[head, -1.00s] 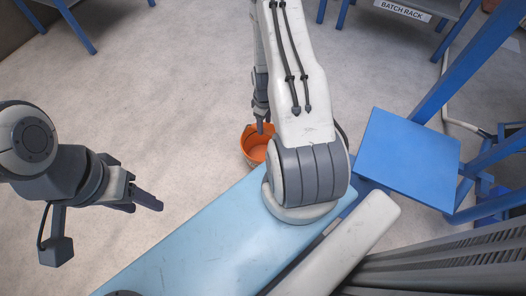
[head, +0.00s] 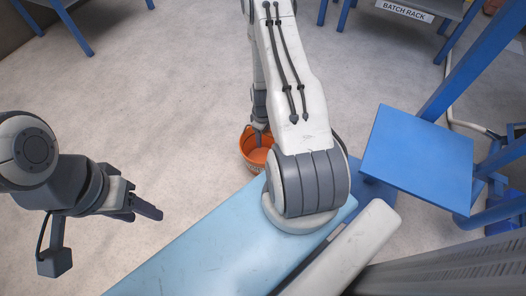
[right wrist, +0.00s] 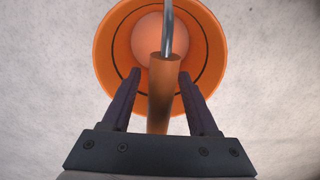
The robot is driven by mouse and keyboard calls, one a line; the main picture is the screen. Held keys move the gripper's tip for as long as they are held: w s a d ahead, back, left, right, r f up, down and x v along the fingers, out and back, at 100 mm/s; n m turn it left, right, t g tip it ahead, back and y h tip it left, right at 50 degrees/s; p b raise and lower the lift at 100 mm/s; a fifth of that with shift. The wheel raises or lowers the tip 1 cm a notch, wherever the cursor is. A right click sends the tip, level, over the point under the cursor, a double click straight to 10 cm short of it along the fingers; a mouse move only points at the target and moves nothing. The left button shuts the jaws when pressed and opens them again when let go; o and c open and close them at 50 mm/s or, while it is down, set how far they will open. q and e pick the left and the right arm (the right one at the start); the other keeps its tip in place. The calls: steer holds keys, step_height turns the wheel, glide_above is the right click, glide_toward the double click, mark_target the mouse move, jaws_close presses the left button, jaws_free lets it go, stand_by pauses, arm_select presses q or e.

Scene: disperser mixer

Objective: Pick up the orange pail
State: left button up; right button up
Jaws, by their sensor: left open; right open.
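The orange pail (head: 250,158) stands upright on the floor, just past the far edge of my light blue base; my right arm hides part of it. The right wrist view looks down into the pail (right wrist: 112,45). Its bail has a metal wire and an orange-brown handle grip (right wrist: 163,95). My right gripper (right wrist: 159,76) is open, with one finger on each side of the handle grip and gaps between. In the head view the right gripper (head: 261,133) is at the pail's rim. My left gripper (head: 158,213) is open and empty, out over the floor at left.
A blue stand (head: 418,158) with a flat top is right of my right arm. A blue-framed rack labelled BATCH RACK (head: 404,11) is at the back right. Blue table legs (head: 76,30) stand at the back left. The floor (head: 160,95) left of the pail is clear.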

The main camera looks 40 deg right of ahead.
steer(key=shift+f, duration=0.25)
stand_by(0.4)
jaws_close()
stand_by(1.3)
